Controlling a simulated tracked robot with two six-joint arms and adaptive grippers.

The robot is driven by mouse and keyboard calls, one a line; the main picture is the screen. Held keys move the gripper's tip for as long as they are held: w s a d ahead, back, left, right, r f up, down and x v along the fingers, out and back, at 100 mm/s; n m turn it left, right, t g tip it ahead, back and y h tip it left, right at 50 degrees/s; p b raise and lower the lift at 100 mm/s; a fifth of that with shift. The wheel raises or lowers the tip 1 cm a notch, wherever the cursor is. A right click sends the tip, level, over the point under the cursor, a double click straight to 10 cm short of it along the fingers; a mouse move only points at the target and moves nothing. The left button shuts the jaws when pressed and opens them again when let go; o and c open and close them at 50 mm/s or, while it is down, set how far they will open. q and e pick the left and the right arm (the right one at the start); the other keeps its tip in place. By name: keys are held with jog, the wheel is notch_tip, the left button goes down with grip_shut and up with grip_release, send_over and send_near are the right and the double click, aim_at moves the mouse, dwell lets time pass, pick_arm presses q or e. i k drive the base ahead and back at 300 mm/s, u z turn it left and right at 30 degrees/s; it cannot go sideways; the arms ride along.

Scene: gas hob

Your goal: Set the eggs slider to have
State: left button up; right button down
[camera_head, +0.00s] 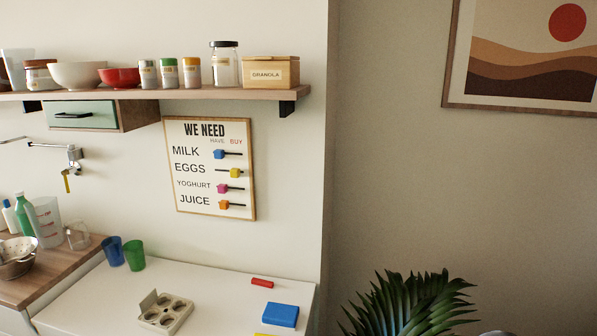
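The framed "WE NEED" board (209,209) hangs on the wall below the shelf, with HAVE and BUY columns. Its rows read milk, eggs, yoghurt and juice. The yellow eggs slider (235,173) is at the right end of its dark track, on the BUY side. Neither of my grippers shows in this view.
A shelf (200,94) with bowls and jars runs above the board. The wall before the board is unobstructed.

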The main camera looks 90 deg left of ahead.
aim_at(234, 173)
jog(key=z, duration=0.45)
jog(key=i, duration=0.15)
jog(key=u, duration=2)
jog(key=i, duration=0.3)
jog(key=u, duration=1.7)
jog(key=k, duration=0.9)
jog(key=u, duration=0.2)
jog(key=i, duration=0.9)
jog(key=z, duration=0.2)
jog(key=k, duration=0.4)
